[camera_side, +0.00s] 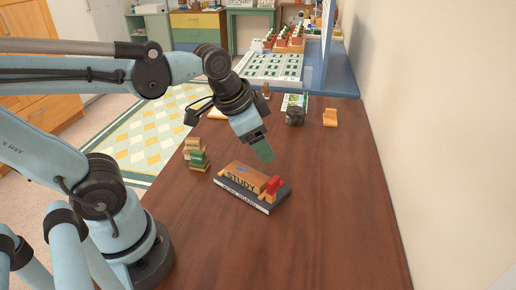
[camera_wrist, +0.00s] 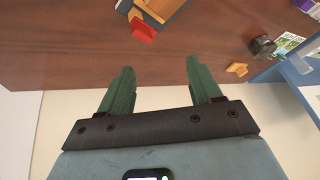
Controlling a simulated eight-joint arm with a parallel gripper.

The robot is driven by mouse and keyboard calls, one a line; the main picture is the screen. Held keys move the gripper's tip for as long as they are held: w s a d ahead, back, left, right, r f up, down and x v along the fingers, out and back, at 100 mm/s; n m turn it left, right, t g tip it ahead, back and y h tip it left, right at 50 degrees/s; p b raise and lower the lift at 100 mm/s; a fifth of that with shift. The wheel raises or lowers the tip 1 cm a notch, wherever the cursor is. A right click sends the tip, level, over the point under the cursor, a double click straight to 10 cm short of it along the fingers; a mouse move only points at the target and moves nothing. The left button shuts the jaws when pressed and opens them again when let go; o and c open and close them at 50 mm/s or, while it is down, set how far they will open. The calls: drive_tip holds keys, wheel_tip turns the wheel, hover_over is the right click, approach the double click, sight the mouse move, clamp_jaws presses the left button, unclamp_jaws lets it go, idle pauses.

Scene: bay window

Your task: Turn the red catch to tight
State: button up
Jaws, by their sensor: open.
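The red catch (camera_side: 273,184) sits at the right end of a wooden block marked STUDY (camera_side: 244,177), which lies on a dark base with lettering (camera_side: 250,197) on the table. In the wrist view the red catch (camera_wrist: 143,30) shows at the top, beyond my fingertips and left of the middle between them. My gripper (camera_side: 266,152) hangs above and behind the block in the side view, apart from it. Its green fingers (camera_wrist: 158,75) are spread wide with nothing between them. The catch's exact turn angle is too small to tell.
A stack of small blocks (camera_side: 196,155) stands left of the STUDY block. A dark round object (camera_side: 295,116), an orange block (camera_side: 330,117) and a card stand farther back. A blue shelf with trays (camera_side: 340,80) closes the far end. The table's right side (camera_side: 335,200) is clear, bounded by a wall.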

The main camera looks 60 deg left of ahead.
sight(274, 179)
wheel_tip(274, 179, up, 3)
drive_tip(key=w+d+m+g, duration=0.25)
drive_tip(key=m+g, duration=0.25)
drive_tip(key=m, duration=0.6)
drive_tip(key=shift+w+a+f, duration=0.1)
drive_tip(key=shift+a+f, duration=0.05)
drive_tip(key=shift+f, duration=2.9)
drive_tip(key=shift+a+f, duration=0.1)
drive_tip(key=shift+f, duration=2.9)
drive_tip(key=shift+c, duration=0.2)
drive_tip(key=c, duration=1)
